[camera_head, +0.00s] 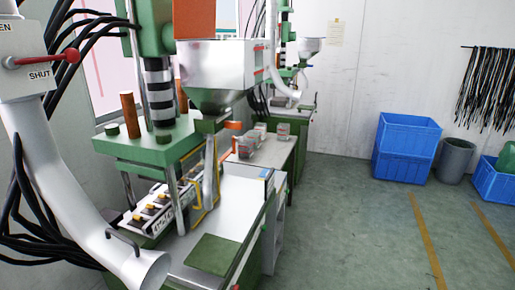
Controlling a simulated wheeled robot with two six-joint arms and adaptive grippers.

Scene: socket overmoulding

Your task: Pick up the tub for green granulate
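A green container-like object (507,160) shows at the right edge, at the low blue crate there. It is cut off by the picture edge, and I cannot tell whether it is the tub for green granulate. Several small grey and whitish pots with reddish marks (245,147) stand on the bench beyond the near machine. They are too small to tell what they hold. Neither of my grippers is in view.
A green moulding machine (155,150) with a metal hopper (208,75) stands left of centre. A white pipe (75,190) with a red-handled valve is at the left. Stacked blue crates (405,150) and a grey bin (454,160) stand by the wall. The floor at right is clear.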

